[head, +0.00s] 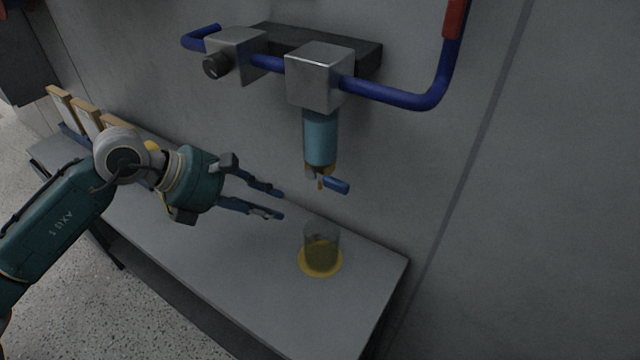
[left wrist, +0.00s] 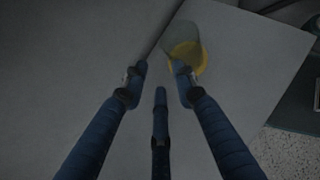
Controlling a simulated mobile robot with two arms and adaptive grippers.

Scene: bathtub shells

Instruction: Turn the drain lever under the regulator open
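The drain lever (head: 336,186) is a short blue handle at the bottom of the regulator's teal bowl (head: 320,137). It sticks out sideways to the right, tilted slightly down, by a small brass-coloured outlet. The bowl hangs under the silver regulator block (head: 320,78) on the wall. My left gripper (head: 281,204) is open and empty, its fingers pointing right, left of the lever and a little lower in the picture. A gap shows between fingertips and lever. The left wrist view shows the spread fingers (left wrist: 158,78); I cannot make out the lever there. My right gripper is not in view.
Blue pipe (head: 400,99) runs along the wall, with a second silver block with a black knob (head: 216,66). Wooden-edged items stand at left.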

